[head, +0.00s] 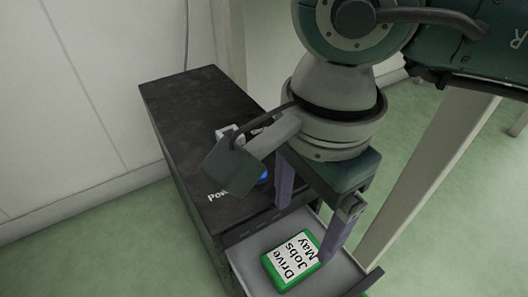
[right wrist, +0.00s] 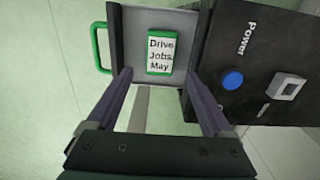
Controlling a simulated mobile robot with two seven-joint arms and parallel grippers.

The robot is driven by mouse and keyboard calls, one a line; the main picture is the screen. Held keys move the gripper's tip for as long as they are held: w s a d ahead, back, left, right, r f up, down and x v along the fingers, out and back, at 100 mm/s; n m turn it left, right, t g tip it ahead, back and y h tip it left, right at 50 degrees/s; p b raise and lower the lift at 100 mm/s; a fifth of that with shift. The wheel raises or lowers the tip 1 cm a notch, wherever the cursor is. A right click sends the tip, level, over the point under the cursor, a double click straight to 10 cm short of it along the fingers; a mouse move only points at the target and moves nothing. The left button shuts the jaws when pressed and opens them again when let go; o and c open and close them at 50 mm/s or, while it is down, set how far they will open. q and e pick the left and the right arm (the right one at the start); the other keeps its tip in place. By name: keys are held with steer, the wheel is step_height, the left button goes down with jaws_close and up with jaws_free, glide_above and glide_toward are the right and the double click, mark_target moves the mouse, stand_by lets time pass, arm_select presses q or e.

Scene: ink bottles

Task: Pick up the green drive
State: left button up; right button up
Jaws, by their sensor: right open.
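The green drive (head: 291,260) lies flat in an open grey drawer, with a white label reading "Drive Jobs May". It also shows in the right wrist view (right wrist: 160,51), lying between the two fingers as seen from there, with drawer floor on both sides. My right gripper (head: 303,232) is open and empty, pointing down over the drawer. In the head view one finger overlaps the drive's right edge; I cannot tell whether they touch. In the right wrist view my right gripper (right wrist: 155,75) has its fingers wide apart. My left gripper is not in view.
The drawer (head: 243,262) pulls out of a black cabinet (head: 180,100), with a green handle (right wrist: 100,48) on its front. The cabinet top has a blue button (right wrist: 232,79) marked "Power" and a light square fitting (right wrist: 289,89). A white wall stands at left; green floor lies around.

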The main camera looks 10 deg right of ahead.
steer(key=b, duration=0.3)
glide_above(299, 254)
steer(key=f, duration=0.5)
steer(key=shift+s+a+f, duration=0.15)
steer(key=shift+s+a, duration=0.05)
steer(key=shift+s, duration=0.05)
steer(key=f+b, duration=0.4)
steer(key=shift+w+d+f, duration=0.1)
steer(key=shift+w+d, duration=0.1)
steer(key=shift+w, duration=0.1)
steer(key=shift+f+b, duration=0.35)
steer(key=shift+f, duration=0.05)
steer(key=shift+r, duration=0.1)
steer(key=c, duration=1.3)
steer(key=shift+r, duration=0.15)
